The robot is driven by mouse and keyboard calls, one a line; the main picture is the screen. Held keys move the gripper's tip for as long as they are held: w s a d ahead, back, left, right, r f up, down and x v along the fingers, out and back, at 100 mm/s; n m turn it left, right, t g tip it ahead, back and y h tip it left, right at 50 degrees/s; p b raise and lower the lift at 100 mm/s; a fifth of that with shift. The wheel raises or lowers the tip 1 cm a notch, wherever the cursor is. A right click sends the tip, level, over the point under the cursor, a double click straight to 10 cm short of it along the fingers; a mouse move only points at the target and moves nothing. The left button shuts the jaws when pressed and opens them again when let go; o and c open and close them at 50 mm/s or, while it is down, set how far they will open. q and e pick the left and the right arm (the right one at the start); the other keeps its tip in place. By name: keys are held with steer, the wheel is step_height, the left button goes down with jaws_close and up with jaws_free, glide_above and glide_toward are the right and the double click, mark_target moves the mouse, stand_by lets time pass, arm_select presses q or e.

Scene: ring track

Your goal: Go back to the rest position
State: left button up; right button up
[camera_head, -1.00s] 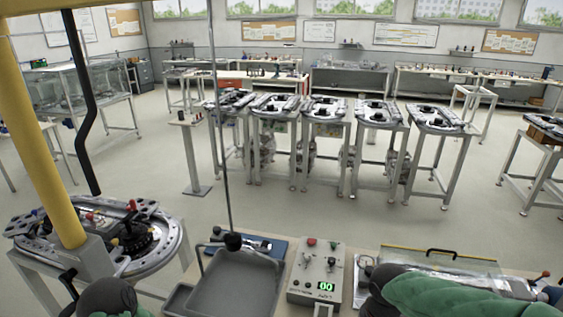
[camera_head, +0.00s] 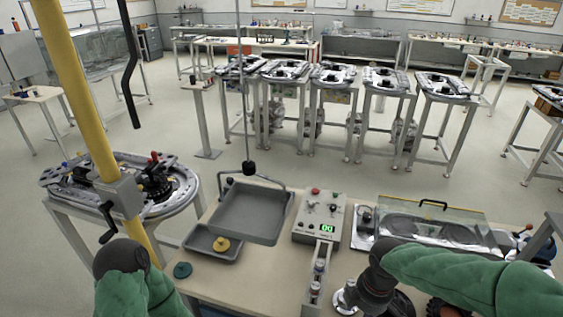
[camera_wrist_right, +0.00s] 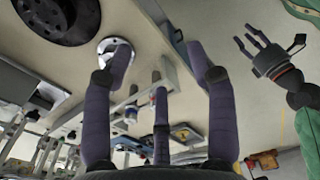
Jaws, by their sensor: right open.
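My right gripper (camera_wrist_right: 160,62) is open and empty in the right wrist view, its dark fingers spread apart. In the head view my right arm reaches in over the right side of the bench; I cannot make out its fingertips there. My left gripper (camera_wrist_right: 265,40) shows in the right wrist view with its fingers spread and nothing between them. In the head view only a green and dark part of my left arm shows at the lower left, its gripper hidden.
A bench (camera_head: 262,286) in front holds a grey tray (camera_head: 250,212), a control box (camera_head: 320,222) reading 00 and a clear-lidded case (camera_head: 430,221). A yellow post (camera_head: 78,85) and a ring-shaped track (camera_head: 182,190) stand at left. Floor beyond is open, before several track stands.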

steer(key=s+a+f+m+y, duration=0.1)
steer(key=s+a+f+m, duration=0.2)
steer(key=f, duration=0.7)
steer(key=s+a+f+m+y, duration=0.1)
steer(key=s+a+f+m, duration=0.2)
steer(key=f+m, duration=0.5)
steer(key=s+a+f+m+y, duration=0.1)
steer(key=s+a+f+m, duration=0.2)
steer(key=f, duration=0.9)
steer(key=shift+s+a+m+t, duration=0.15)
steer(key=shift+a+m+t, duration=0.25)
steer(key=shift+m, duration=0.8)
